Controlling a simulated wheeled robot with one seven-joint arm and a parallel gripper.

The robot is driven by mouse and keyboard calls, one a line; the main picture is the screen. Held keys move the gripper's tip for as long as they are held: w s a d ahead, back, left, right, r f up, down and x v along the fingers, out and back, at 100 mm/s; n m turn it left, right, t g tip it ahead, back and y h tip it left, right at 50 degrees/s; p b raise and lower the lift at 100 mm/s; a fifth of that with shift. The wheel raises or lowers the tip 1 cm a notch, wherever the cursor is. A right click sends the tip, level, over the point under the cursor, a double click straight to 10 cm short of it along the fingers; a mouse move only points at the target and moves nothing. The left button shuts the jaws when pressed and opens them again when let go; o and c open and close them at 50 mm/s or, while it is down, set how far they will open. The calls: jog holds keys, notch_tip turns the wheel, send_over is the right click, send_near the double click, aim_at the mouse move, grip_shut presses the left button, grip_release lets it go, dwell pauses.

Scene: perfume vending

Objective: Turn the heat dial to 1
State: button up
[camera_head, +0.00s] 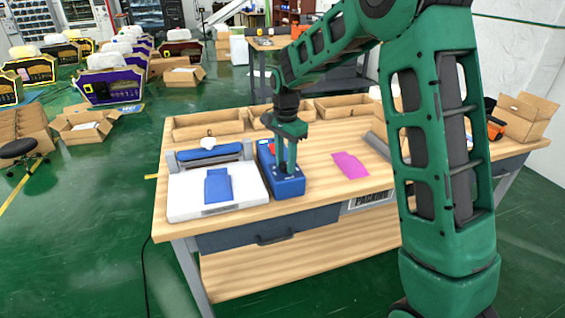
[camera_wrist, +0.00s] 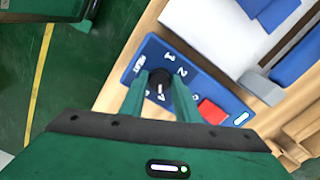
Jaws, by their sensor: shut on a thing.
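The heat dial (camera_wrist: 162,79) is a small dark knob on a blue control box (camera_wrist: 213,83). Printed marks, among them a 1 and a 2, ring it on the box face. A white mark shows at the knob's lower side in the wrist view; I cannot tell which setting it points to. My gripper (camera_wrist: 160,86) has its two green fingers on either side of the knob, shut on it. In the head view the control box (camera_head: 289,188) stands on the workbench, and my gripper (camera_head: 285,168) reaches down onto its top, hiding the dial.
A red switch (camera_wrist: 212,111) sits beside the dial on the box. A white press (camera_head: 183,202) with a blue sheet (camera_head: 218,186) stands close to its left. A pink sheet (camera_head: 350,165) lies to the right on the wooden bench (camera_head: 318,187). Open trays (camera_head: 208,124) line the back.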

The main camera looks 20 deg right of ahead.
jog(key=n, duration=0.4)
jog(key=shift+w+d+r+n, duration=0.15)
jog(key=shift+w+n, duration=0.05)
jog(key=shift+n, duration=0.1)
jog(key=n, duration=0.3)
jog(key=shift+n, duration=0.4)
jog(key=n, duration=1.8)
jog(key=shift+n, duration=2.3)
